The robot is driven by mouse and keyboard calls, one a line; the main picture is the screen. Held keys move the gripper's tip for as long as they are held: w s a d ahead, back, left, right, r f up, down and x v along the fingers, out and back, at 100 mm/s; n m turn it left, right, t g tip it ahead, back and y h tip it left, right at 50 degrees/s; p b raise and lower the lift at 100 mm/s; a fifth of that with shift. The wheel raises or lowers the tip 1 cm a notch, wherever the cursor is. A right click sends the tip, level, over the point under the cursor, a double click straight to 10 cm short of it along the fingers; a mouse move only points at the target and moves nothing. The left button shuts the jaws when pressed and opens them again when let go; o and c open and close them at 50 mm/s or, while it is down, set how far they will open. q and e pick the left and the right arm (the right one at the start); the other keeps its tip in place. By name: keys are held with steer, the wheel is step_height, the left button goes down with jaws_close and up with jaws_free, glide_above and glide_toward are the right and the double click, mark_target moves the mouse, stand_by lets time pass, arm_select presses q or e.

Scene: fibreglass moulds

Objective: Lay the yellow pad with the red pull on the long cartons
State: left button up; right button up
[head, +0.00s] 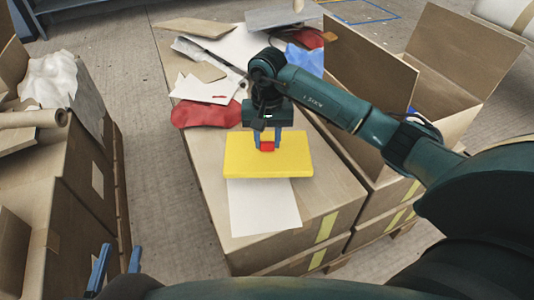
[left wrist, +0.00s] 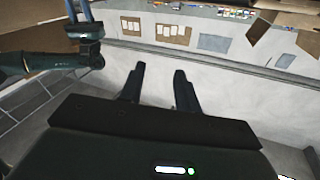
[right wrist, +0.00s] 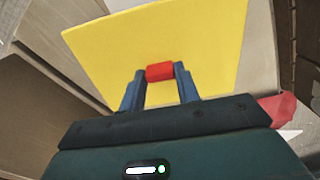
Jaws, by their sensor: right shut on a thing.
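The yellow pad (head: 245,165) hangs flat over, or lies on, the long cartons (head: 335,190) in the middle; I cannot tell whether it touches them. Its red pull (head: 267,146) is between the blue fingers of my right gripper (head: 268,140), which is shut on it. The right wrist view shows the same pull (right wrist: 160,72) gripped and the pad (right wrist: 200,45) spreading beyond it. My left gripper (head: 115,262) is open and empty at the lower left of the head view, away from the pad; its spread fingers show in the left wrist view (left wrist: 155,85).
A white sheet (head: 265,208) sticks out from under the pad's near side. Red cloth (head: 205,113), papers (head: 205,90) and boards lie behind it on the cartons. An open carton (head: 370,80) stands at right. More cartons (head: 85,175) stand at left, with floor between.

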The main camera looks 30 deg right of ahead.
mark_target(267, 142)
step_height(267, 142, down, 4)
steer(key=shift+b, duration=0.55)
arm_select(q)
steer(key=shift+s+d+m+h, duration=0.1)
steer(key=shift+d+m+h, duration=0.2)
steer(key=shift+m+h, duration=0.15)
arm_select(e)
steer(key=shift+f, duration=0.1)
steer(key=o, duration=1)
